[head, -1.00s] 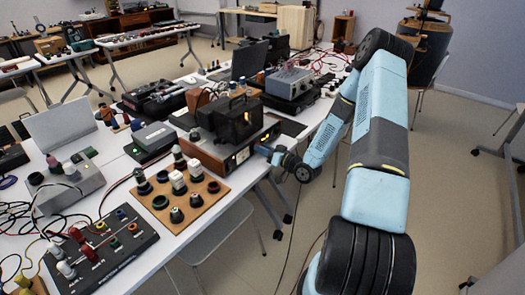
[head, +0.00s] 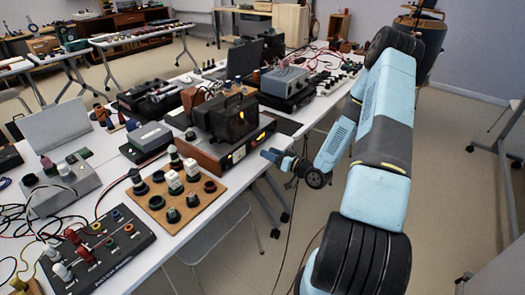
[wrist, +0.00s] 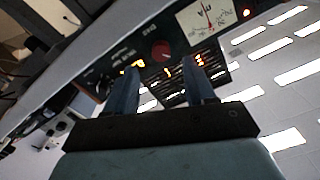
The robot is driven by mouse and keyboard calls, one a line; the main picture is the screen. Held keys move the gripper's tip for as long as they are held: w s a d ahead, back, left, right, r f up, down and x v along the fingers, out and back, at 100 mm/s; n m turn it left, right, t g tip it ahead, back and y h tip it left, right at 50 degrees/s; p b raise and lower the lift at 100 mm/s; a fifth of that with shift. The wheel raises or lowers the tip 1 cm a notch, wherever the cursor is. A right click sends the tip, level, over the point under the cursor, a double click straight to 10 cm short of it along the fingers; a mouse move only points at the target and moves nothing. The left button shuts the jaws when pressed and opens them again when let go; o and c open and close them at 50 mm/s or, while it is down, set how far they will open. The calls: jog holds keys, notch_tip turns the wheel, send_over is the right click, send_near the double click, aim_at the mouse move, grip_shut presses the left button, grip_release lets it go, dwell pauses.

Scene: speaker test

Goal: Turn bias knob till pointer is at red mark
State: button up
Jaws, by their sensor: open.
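A wooden-cased amplifier (head: 205,153) stands at the table's right edge, its front panel with lit windows facing my gripper (head: 268,155). The gripper is just off the panel, with a gap. In the wrist view the two fingers of my gripper (wrist: 164,72) are spread apart with nothing between them. A round red knob (wrist: 161,50) shows on the dark panel just beyond the fingertips, roughly between them. A white meter (wrist: 207,18) with a red needle is right of it.
A dark boxed device (head: 228,117) sits on the amplifier. A wooden board (head: 158,215) with several knobs and a black control box (head: 115,250) lie nearer on the table. The floor right of the table is clear around my arm.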

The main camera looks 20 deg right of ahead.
jog(key=v, duration=0.8)
jog(key=shift+w, duration=0.1)
jog(key=w+d+r+n+g+h, duration=0.2)
jog(key=w+r+g+h, duration=0.3)
jog(key=r, duration=0.3)
jog(key=s+r+m+h, duration=0.1)
jog(key=s+r+h, duration=0.15)
jog(key=r, duration=0.45)
jog(key=s+r+h, duration=0.1)
jog(key=r+h, duration=0.3)
jog(key=r, duration=0.4)
jog(key=s+a+r+m+g, duration=0.1)
jog(key=s+a+r, duration=0.2)
jog(key=s, duration=0.6)
jog(key=s+a+r+m+g, duration=0.1)
jog(key=s+a+r, duration=0.3)
jog(key=s+r, duration=0.3)
jog(key=s+a+r+m+g, duration=0.1)
jog(key=s+r, duration=0.4)
jog(key=s, duration=0.6)
jog(key=a+g+y, duration=0.1)
jog(key=a, duration=0.1)
jog(key=shift+s+a+r+m, duration=0.2)
jog(key=shift+s+a+m, duration=0.1)
jog(key=shift+m, duration=0.1)
